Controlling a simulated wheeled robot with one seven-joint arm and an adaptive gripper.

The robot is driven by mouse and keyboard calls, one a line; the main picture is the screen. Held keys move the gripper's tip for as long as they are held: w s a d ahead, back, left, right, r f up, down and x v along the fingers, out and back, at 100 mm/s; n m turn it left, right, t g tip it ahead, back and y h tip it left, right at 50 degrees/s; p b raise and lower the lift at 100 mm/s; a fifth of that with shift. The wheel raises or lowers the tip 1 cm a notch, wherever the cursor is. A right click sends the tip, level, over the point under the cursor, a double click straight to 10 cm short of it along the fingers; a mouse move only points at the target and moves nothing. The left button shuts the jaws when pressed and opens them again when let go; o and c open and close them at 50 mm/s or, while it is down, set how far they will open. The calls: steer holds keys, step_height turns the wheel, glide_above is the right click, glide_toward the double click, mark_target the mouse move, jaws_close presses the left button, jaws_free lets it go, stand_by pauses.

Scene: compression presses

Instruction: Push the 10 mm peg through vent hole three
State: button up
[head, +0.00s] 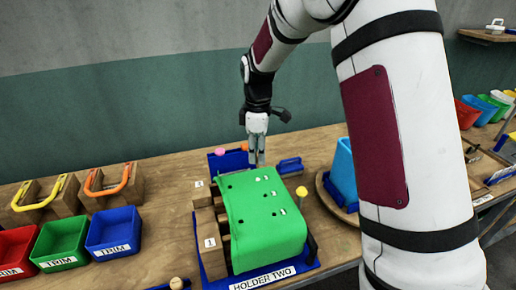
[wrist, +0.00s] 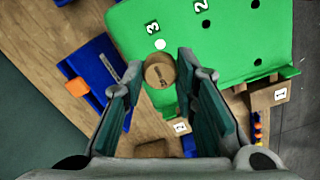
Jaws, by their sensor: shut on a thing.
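My gripper (head: 257,160) is above the far end of the green moulded part (head: 262,228), pointing down. In the wrist view its fingers (wrist: 160,85) are shut on a round wooden peg (wrist: 160,72), whose marked end faces the camera. In the head view the peg is hard to make out. The green part (wrist: 215,45) has several dark vent holes with number labels. Hole three (wrist: 160,44), beside label 3, looks pale rather than dark; I cannot tell what fills it. The peg appears close beside it. The part lies over a blue holder labelled HOLDER TWO (head: 262,277).
Wooden blocks (head: 211,243) stand along the holder's left side. A pink knob (head: 220,151) and a yellow knob (head: 301,191) stick up near the part. Red, green and blue bins (head: 112,228) are at left. A tall blue container (head: 342,170) stands at right.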

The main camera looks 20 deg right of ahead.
mark_target(258, 165)
steer(key=shift+f, duration=2.15)
steer(key=shift+f+b, duration=0.3)
steer(key=shift+f, duration=0.2)
stand_by(0.9)
stand_by(0.4)
steer(key=shift+r+p, duration=0.4)
steer(key=shift+r, duration=2.6)
